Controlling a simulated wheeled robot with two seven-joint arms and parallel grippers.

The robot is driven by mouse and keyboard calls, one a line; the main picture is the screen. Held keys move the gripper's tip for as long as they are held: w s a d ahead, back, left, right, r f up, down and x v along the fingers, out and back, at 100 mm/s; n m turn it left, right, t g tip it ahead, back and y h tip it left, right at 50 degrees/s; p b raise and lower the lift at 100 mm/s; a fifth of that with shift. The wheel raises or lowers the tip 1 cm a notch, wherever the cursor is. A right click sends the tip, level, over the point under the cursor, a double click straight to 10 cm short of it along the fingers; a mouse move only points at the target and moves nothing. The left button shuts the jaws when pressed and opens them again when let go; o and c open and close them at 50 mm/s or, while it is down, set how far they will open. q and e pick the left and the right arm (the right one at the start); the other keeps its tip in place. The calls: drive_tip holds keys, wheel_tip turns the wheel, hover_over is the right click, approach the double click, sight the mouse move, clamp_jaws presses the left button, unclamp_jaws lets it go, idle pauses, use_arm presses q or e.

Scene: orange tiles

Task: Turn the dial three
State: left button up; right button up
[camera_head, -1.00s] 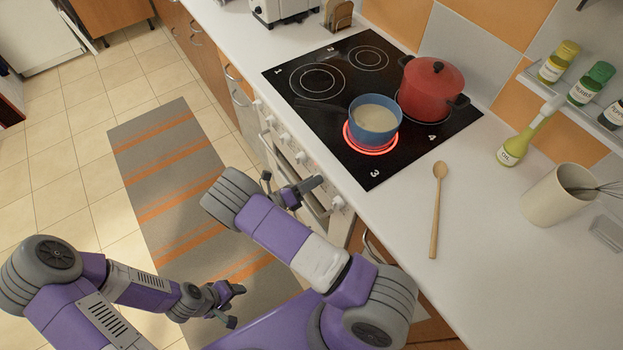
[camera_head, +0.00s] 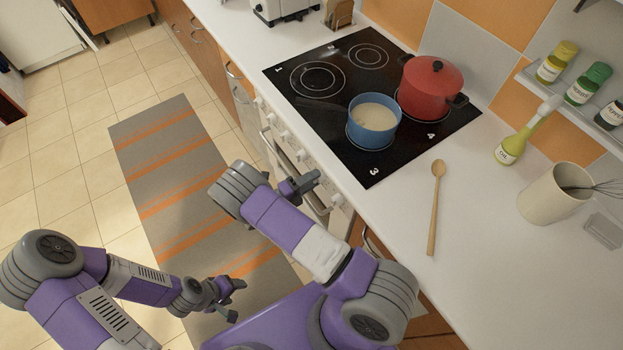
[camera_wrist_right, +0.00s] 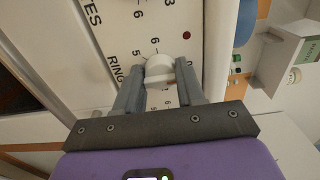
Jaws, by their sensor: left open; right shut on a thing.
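My right gripper (camera_head: 303,186) is at the oven's front panel below the counter edge. In the right wrist view its two fingers are closed around a white dial (camera_wrist_right: 159,68) on a panel printed with numbers. In the head view the arm and gripper hide that dial. Burner three of the black hob (camera_head: 372,172) is dark, with a blue pot (camera_head: 374,113) of pale contents standing on it. My left gripper (camera_head: 228,300) is open and empty, low over the floor rug, away from the stove.
A red lidded pot (camera_head: 431,85) stands on burner four. A wooden spoon (camera_head: 435,208) lies on the counter (camera_head: 475,230) right of the hob. Other white knobs (camera_head: 285,137) line the oven front. A dark red indicator (camera_wrist_right: 187,35) shows on the panel.

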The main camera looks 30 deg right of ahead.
idle(0.4)
drive_tip(key=o, duration=1)
drive_tip(key=shift+o, duration=0.2)
drive_tip(key=shift+a, duration=0.1)
drive_tip(key=a, duration=0.7)
drive_tip(key=shift+s+a, duration=0.25)
drive_tip(key=shift+s, duration=0.05)
drive_tip(key=shift+d, duration=0.1)
